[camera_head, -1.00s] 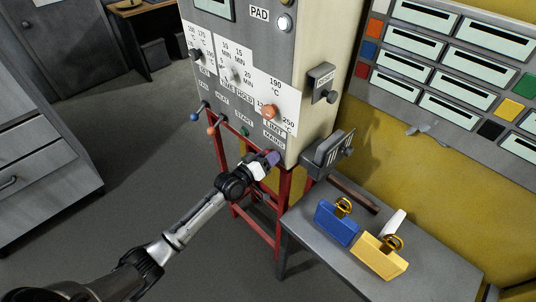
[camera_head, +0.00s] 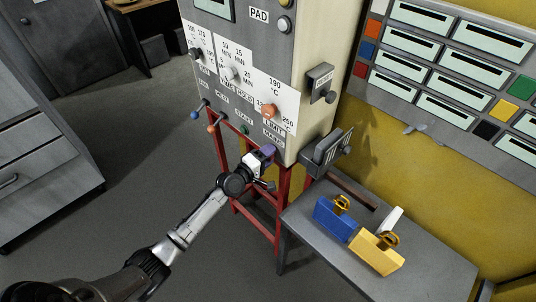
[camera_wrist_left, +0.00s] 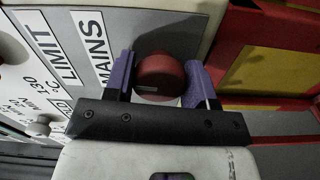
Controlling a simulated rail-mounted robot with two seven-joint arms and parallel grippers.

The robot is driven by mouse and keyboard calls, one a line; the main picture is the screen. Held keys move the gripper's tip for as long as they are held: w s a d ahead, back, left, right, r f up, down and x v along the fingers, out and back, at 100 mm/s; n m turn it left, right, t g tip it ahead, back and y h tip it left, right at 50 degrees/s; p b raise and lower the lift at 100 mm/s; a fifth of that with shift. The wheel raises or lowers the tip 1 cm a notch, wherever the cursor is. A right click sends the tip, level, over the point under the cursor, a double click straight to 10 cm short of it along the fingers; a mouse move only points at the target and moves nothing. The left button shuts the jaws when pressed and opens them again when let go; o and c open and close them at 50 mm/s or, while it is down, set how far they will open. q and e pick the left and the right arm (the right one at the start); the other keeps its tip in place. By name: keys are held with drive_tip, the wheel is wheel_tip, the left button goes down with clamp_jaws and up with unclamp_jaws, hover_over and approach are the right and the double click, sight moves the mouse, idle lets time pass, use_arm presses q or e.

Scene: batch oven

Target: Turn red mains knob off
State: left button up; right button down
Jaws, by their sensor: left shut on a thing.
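The red mains knob (camera_wrist_left: 160,76) sits on the panel beside the MAINS label in the left wrist view. My left gripper (camera_wrist_left: 159,80) has its two purple fingers on either side of the knob and is shut on it. In the head view my left gripper (camera_head: 264,152) is at the lower right corner of the oven panel, under the MAINS label, and hides the knob there. My right gripper is not in view.
The oven (camera_head: 318,40) stands on a red frame (camera_head: 284,190). An orange limit knob (camera_head: 269,111) is just above my gripper. A grey switch box (camera_head: 325,150) juts from the side. A table (camera_head: 300,232) at right holds blue (camera_head: 336,224) and yellow (camera_head: 376,255) padlocks.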

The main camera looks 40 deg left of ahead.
use_arm(q)
drive_tip(key=shift+n, duration=0.7)
drive_tip(key=o, duration=0.9)
drive_tip(key=s+a, duration=0.1)
drive_tip(key=s, duration=1.2)
drive_tip(key=shift+s+a+b, duration=0.2)
drive_tip(key=shift+s+b, duration=0.1)
drive_tip(key=shift+s, duration=0.05)
